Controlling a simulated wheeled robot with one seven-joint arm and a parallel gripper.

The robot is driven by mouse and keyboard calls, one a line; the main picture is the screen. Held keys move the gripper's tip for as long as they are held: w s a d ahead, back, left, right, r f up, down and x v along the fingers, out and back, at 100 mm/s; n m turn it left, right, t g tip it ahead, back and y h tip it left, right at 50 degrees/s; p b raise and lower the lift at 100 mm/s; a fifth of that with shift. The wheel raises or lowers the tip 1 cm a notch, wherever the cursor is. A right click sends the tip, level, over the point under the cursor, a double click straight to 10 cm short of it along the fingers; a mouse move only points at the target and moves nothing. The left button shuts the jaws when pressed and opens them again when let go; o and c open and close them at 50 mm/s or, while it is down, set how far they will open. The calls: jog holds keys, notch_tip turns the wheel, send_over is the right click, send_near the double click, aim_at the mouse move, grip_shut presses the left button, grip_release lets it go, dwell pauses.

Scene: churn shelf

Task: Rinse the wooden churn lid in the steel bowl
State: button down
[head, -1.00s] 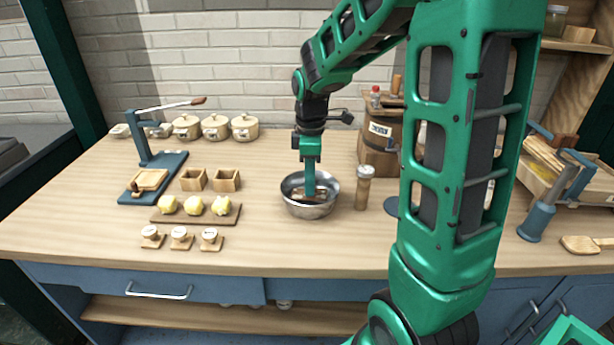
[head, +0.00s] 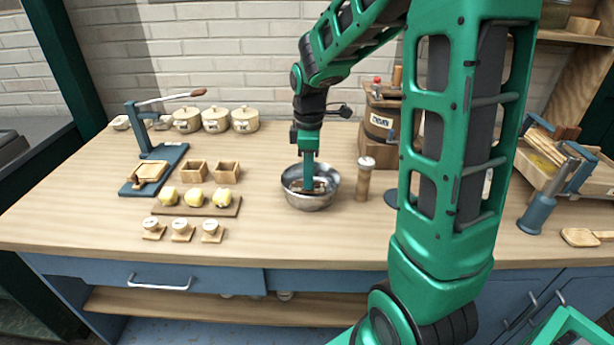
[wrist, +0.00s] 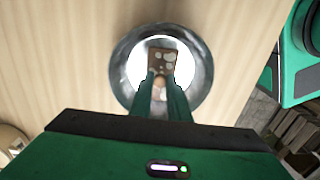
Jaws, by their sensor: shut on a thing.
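The steel bowl (head: 330,199) stands on the wooden worktop near the middle. My gripper (head: 308,184) reaches straight down into it from above. In the wrist view my gripper (wrist: 161,90) is shut on the small round knob of the wooden churn lid (wrist: 156,60). The lid is a brown, squarish piece with pale spots, inside the bowl's rim (wrist: 203,62). In the head view the lid (head: 319,186) is partly hidden by my fingers. I cannot tell whether it touches the bowl's bottom. The wooden churn (head: 378,145) stands behind and right of the bowl, partly hidden by my arm.
A wooden shaker (head: 364,178) stands close right of the bowl. Left are a board with yellow lumps (head: 195,198), small wooden boxes (head: 227,173), stamps (head: 182,231) and a blue lever press (head: 150,170). Lidded pots (head: 215,120) line the wall. Worktop in front of the bowl is clear.

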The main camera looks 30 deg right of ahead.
jog(key=shift+s+d, duration=0.1)
jog(key=shift+d, duration=0.1)
dwell(0.6)
jog(key=shift+r, duration=3.8)
jog(key=shift+r, duration=2)
